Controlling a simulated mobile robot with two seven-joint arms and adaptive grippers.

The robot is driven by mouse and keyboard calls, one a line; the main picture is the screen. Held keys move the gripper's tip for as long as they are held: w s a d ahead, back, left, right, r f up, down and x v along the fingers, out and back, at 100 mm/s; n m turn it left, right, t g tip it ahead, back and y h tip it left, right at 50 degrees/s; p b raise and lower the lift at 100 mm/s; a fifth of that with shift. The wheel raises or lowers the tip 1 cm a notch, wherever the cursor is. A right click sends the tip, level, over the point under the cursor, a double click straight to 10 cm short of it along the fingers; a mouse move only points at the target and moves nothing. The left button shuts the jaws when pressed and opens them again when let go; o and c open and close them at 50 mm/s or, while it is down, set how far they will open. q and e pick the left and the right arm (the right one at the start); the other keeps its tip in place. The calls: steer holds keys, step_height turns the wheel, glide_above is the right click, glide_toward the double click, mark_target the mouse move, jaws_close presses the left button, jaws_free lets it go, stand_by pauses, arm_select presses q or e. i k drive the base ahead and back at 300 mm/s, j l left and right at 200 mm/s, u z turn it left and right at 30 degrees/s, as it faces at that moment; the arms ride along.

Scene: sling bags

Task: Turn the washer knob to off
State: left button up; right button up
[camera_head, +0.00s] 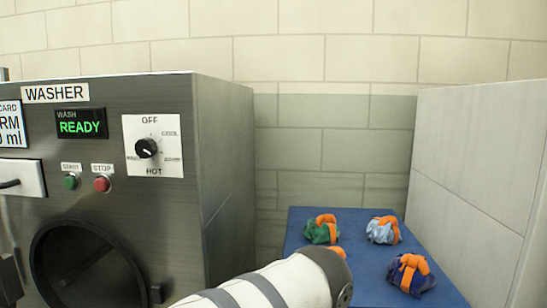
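The washer knob (146,148) is a round black dial on a white panel (172,126) on the front of the grey washer (219,130). The green display (80,123) reads READY. Nothing touches the knob. Neither of my grippers is in view; only a white arm link of mine shows at the bottom middle.
A green button (71,183) and a red button (102,184) sit left of the knob, above the dark round door opening (88,262). Orange-strapped bags, green (316,235), light blue (379,234) and dark blue (400,276), lie on a blue surface (355,256) at right.

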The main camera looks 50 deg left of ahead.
mark_target(145, 148)
steer(key=i+u, duration=0.2)
steer(key=u, duration=0.3)
steer(key=i+u, duration=0.15)
steer(key=u, duration=0.3)
steer(key=i+l+u, duration=0.15)
steer(key=u, duration=0.35)
steer(key=i+l+u, duration=0.15)
steer(key=u, duration=0.3)
steer(key=i+l+u, duration=0.1)
steer(key=l+u, duration=0.15)
steer(key=u, duration=0.25)
steer(key=l+u, duration=0.2)
steer(key=u, duration=0.3)
steer(key=l+u, duration=0.3)
steer(key=u, duration=0.15)
steer(key=i, duration=0.05)
